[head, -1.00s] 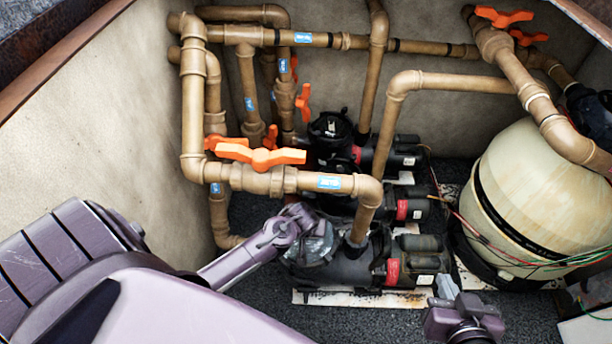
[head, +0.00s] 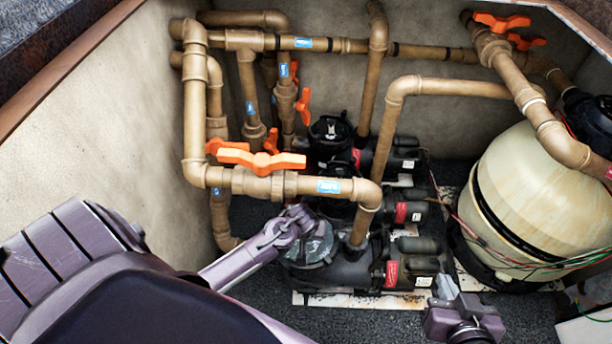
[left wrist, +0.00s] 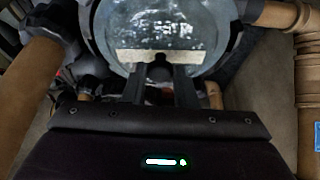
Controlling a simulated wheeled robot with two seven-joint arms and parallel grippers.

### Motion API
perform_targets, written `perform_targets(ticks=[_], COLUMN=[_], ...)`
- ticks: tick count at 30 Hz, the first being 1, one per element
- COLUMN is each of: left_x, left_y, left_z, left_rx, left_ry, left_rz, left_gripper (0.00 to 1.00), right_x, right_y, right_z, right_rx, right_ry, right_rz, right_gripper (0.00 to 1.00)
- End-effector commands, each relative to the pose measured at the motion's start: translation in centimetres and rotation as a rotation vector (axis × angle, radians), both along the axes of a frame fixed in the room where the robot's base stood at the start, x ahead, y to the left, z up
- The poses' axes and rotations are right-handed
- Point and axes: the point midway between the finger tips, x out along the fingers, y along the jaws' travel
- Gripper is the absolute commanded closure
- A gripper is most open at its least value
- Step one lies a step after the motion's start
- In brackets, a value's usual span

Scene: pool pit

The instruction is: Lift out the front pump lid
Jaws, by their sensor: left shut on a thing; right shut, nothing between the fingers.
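The front pump (head: 355,268) is the nearest of the black pumps on the pit floor. Its clear, greyish lid (head: 318,250) is at the left end of the pump, below a tan pipe. In the left wrist view the lid (left wrist: 160,35) is a large round clear disc just beyond the fingers. My left gripper (left wrist: 160,75) is shut on the lid's near edge; the exact grip is dark. In the head view my left gripper (head: 308,232) is over the lid, partly hidden. I cannot tell whether the lid is clear of its seat. My right gripper (head: 445,287) is shut and empty, right of the pump.
Tan pipes with orange valve handles (head: 262,160) run above and left of the pump. A cream filter tank (head: 535,190) with loose wires stands at right. Bare floor (head: 350,325) lies in front.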

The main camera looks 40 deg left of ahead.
Motion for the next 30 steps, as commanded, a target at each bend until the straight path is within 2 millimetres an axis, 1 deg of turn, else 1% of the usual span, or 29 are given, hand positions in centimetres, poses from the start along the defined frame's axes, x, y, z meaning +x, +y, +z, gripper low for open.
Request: perform_targets(ticks=[1,10,17,30], left_x=[0.1,0.1,0.1,0.1], left_y=[0.0,0.0,0.0,0.0], left_z=[0.3,0.9,1.1,3.4], left_rx=[-0.001,-0.001,-0.001,-0.002], left_ry=[-0.001,-0.001,-0.001,-0.002], left_rz=[0.001,0.001,0.001,0.000], left_gripper=[0.96,0.96,0.96,0.96], right_x=[0.0,0.0,0.0,0.0], right_y=[0.0,0.0,0.0,0.0], right_z=[0.3,1.0,1.3,4.3], right_rx=[0.000,0.000,0.000,0.000], right_ry=[0.000,0.000,0.000,0.000], right_rz=[0.000,0.000,0.000,0.000], right_gripper=[1.00,1.00,1.00,1.00])
